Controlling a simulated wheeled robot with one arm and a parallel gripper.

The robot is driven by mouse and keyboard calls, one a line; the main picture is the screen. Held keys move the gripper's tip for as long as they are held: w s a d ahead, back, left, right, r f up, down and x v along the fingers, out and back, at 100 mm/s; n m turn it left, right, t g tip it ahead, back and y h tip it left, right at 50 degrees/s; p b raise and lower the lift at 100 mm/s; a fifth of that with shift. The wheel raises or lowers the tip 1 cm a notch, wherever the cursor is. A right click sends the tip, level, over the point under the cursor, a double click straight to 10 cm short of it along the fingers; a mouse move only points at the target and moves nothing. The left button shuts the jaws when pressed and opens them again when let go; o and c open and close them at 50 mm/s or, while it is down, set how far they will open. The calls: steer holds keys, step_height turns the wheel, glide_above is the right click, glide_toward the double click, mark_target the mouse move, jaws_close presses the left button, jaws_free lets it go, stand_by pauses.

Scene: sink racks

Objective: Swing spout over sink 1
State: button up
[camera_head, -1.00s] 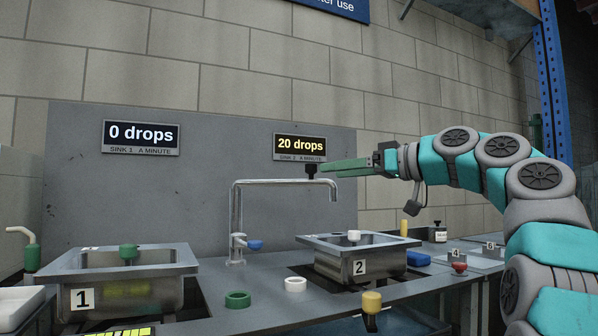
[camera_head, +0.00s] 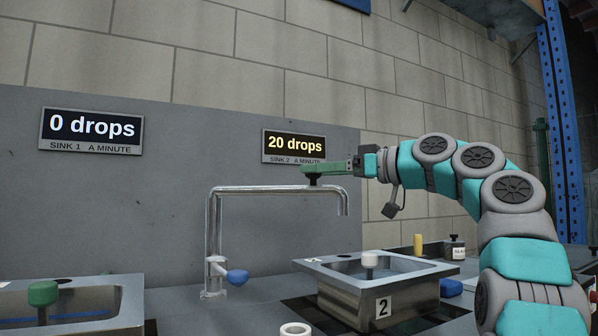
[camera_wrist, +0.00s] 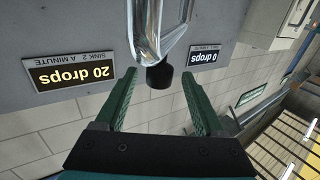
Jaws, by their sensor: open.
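The silver tap rises from the counter between the two sinks. Its long spout (camera_head: 265,189) reaches right, with its tip over sink 2 (camera_head: 345,310). A black knob (camera_head: 313,182) stands on the spout near its outer end. My gripper (camera_head: 308,169) is open at this knob, its near green finger covering the knob's upper part. In the wrist view the knob (camera_wrist: 159,80) lies between the tips of the spread fingers, with gaps on both sides. The spout (camera_wrist: 160,25) runs beyond it. Sink 1 (camera_head: 100,322) is at the lower left, partly cut off.
The sink 1 display (camera_head: 91,131) reads 0 drops; the sink 2 display (camera_head: 294,146) reads 20 drops. A blue handle (camera_head: 237,277) sticks out from the tap's base. A white ring (camera_head: 295,330) lies on the counter in front. The grey back panel stands close behind the spout.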

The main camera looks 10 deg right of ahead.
mark_target(274, 193)
steer(key=shift+p+x, duration=0.5)
steer(key=shift+x, duration=2.2)
steer(key=shift+d, duration=0.1)
steer(key=shift+c, duration=0.4)
jaws_close()
